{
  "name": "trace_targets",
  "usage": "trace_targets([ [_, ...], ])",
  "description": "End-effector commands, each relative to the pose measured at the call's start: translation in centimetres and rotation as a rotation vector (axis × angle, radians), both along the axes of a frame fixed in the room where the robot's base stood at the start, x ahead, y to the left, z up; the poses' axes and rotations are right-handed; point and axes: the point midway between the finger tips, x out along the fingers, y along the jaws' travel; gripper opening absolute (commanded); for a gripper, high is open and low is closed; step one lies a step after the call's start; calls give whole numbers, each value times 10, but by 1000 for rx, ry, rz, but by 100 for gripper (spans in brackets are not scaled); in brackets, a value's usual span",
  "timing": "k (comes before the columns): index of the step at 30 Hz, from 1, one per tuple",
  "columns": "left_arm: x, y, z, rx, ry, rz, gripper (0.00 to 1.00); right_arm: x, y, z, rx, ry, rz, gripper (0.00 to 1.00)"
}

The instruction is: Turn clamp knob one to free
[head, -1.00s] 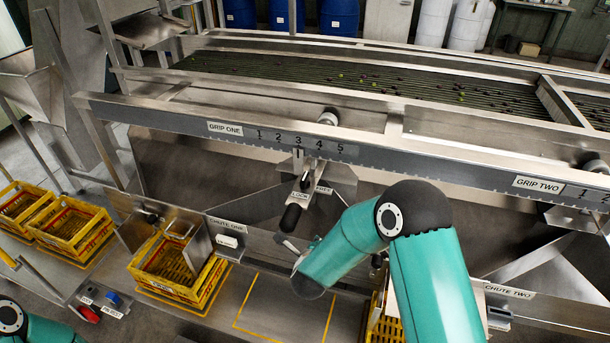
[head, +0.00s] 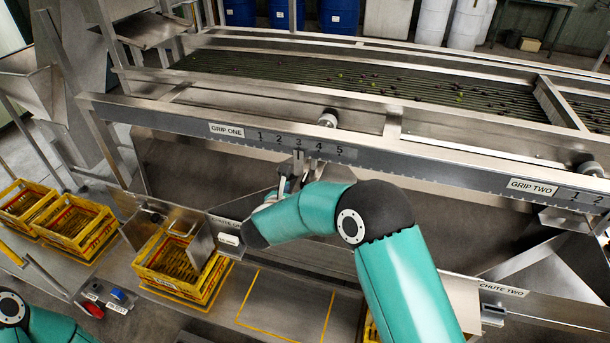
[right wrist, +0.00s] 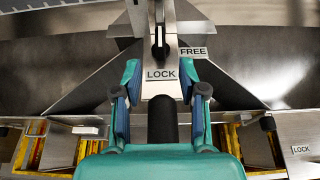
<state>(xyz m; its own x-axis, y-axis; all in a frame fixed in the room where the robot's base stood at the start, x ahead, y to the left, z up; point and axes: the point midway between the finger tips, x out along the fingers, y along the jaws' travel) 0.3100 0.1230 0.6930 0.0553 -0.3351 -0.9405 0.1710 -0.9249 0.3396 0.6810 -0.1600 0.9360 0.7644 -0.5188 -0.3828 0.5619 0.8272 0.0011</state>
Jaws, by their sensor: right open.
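Clamp knob one is a black rounded handle (right wrist: 162,120) below a metal plate marked LOCK (right wrist: 161,75). A FREE label (right wrist: 193,51) sits up and to the right of it in the right wrist view. The handle lies in line with the LOCK plate. My right gripper (right wrist: 160,68) is open, with one finger on each side of the plate and handle. I cannot tell whether the fingers touch it. In the head view my right arm hides most of the knob below the GRIP ONE scale (head: 298,147). My left gripper is out of view.
The grip rail (head: 440,165) runs across above the knob. A chute one panel (head: 200,246) and a yellow crate (head: 165,285) stand to the lower left. A yellow-outlined floor area (head: 285,305) is empty. More yellow crates (head: 75,235) stand at far left.

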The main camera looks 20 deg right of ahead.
Motion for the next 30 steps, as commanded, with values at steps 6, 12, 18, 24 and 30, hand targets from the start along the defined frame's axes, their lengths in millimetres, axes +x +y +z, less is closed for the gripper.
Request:
trace_targets([
  [6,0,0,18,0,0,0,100,37,-27,-17,-1,3,-2,42],
  [12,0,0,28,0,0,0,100,65,-44,-32,-1,2,-1,42],
  [18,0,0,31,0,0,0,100,78,-53,-39,-1,1,2,42],
  [24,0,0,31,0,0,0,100,81,-55,-41,-1,1,2,42],
  [30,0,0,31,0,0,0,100,81,-54,-41,-1,1,3,37],
])
